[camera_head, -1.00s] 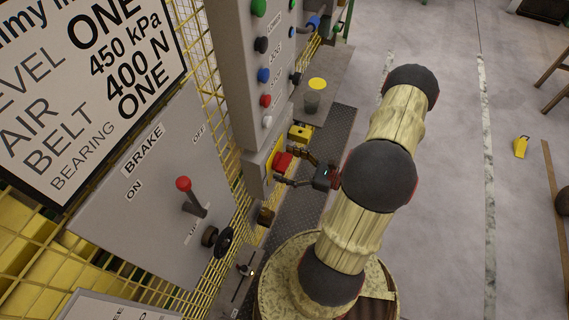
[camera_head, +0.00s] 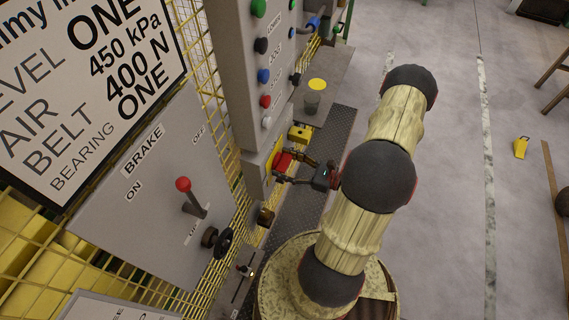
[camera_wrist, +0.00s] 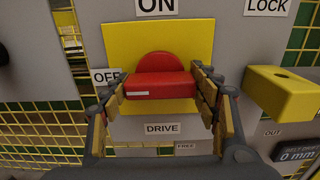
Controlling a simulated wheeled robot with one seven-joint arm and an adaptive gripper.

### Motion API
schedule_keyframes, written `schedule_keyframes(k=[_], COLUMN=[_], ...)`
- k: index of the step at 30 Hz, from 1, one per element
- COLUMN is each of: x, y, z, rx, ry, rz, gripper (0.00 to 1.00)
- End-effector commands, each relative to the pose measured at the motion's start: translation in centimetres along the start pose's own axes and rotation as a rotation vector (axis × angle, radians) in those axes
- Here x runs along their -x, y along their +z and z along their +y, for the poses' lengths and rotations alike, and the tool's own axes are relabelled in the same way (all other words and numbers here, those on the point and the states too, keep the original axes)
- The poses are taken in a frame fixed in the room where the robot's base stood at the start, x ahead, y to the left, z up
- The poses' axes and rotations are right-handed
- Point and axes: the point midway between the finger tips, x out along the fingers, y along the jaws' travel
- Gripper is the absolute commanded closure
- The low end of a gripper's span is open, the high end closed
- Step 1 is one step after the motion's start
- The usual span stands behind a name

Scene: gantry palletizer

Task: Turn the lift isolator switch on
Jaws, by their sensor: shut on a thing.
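The red switch handle (camera_wrist: 160,85) sits on a yellow plate (camera_wrist: 118,42) in the wrist view. Its bar lies level, with a white mark at its left end on the side of the OFF label (camera_wrist: 106,76). The ON label (camera_wrist: 157,6) is above and a DRIVE label (camera_wrist: 162,128) is below; I see no label reading lift. My gripper (camera_wrist: 158,92) is shut on the handle, one finger at each end of the bar. In the head view the handle (camera_head: 283,161) shows on the grey cabinet's side, with my gripper (camera_head: 292,168) at it.
A yellow block (camera_wrist: 282,94) sticks out under the LOCK label, close to the right finger. In the head view, a brake lever with a red knob (camera_head: 183,184) and a black handwheel (camera_head: 223,242) stand nearer. Open floor lies to the right.

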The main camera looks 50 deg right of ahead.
Motion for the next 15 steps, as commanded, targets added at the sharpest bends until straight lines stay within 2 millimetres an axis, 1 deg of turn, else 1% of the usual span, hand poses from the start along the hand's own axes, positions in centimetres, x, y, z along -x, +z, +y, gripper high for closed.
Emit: schedule_keyframes(k=[1,3,10,15], x=[0.0,0.0,0.0,0.0], y=[0.0,0.0,0.05,0.18], z=[-0.02,-0.02,0.0,0.0], rx=[0.0,0.0,-0.02,-0.084], ry=[-0.001,-0.001,-0.001,-0.001], rz=[0.0,0.0,0.0,0.0], gripper=[0.62,0.65,0.65,0.65])
